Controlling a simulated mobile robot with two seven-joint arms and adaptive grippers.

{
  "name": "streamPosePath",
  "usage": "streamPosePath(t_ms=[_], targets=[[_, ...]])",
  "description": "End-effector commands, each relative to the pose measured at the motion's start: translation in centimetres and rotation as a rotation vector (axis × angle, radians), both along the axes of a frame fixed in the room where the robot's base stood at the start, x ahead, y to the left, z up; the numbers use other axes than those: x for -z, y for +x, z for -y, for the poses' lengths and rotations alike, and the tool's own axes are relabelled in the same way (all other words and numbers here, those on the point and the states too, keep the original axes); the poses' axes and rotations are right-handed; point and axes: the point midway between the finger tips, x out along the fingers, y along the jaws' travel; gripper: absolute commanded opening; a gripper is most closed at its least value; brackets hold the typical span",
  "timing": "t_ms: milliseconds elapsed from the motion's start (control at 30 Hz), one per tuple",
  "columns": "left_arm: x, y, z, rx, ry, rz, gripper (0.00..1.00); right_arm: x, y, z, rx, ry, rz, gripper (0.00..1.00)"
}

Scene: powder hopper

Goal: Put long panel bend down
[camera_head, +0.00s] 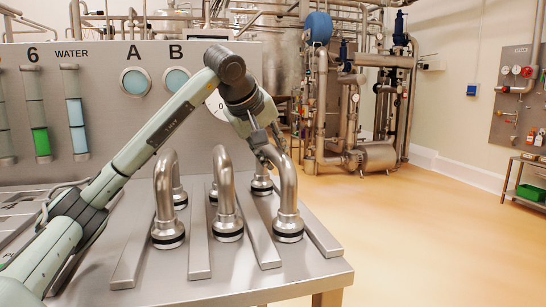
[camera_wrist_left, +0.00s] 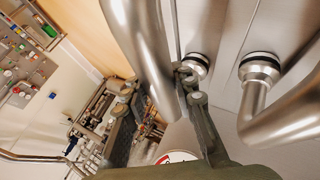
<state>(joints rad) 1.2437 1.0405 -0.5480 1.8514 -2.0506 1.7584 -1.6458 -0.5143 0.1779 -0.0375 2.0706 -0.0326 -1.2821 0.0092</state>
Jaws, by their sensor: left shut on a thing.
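My left gripper (camera_head: 262,142) is shut on the rightmost steel panel bend (camera_head: 289,196), near the top of its curve. The bend's front end meets a black-ringed port on the steel table, and it appears upright. Its rear end is partly hidden by the gripper and the pipe itself. In the left wrist view, the held bend (camera_wrist_left: 136,40) runs between the fingers of the gripper (camera_wrist_left: 160,92). Two other bends, the left bend (camera_head: 164,195) and the middle bend (camera_head: 225,190), stand upright on ports beside it. My right gripper is not in view.
The steel table (camera_head: 240,283) has raised flat bars between the bends. A grey panel (camera_head: 105,105) with sight glasses stands behind it on the left. Pipework and tanks (camera_head: 345,110) stand farther back. Open floor (camera_head: 430,230) lies to the right.

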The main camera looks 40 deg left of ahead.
Motion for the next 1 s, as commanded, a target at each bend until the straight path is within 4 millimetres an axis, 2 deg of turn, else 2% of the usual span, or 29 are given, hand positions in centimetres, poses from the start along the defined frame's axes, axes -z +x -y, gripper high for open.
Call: streamPosePath(t_ms=[333, 367, 500, 800, 1000], targets=[[0.0, 0.0, 0.0, -0.002, -0.001, 0.006, 0.00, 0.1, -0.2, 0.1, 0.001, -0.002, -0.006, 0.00], [0.2, 0.0, 0.0, -0.001, 0.000, 0.001, 0.28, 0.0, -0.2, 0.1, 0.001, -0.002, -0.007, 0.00], [0.1, 0.0, 0.0, -0.001, 0.000, 0.001, 0.45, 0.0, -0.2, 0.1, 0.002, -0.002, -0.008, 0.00], [0.0, 0.0, 0.0, -0.001, 0.000, 0.001, 0.46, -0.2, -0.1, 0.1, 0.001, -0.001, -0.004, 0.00], [-1.7, -1.2, 0.1, -0.001, 0.000, 0.006, 0.46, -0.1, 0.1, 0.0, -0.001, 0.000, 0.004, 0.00]])
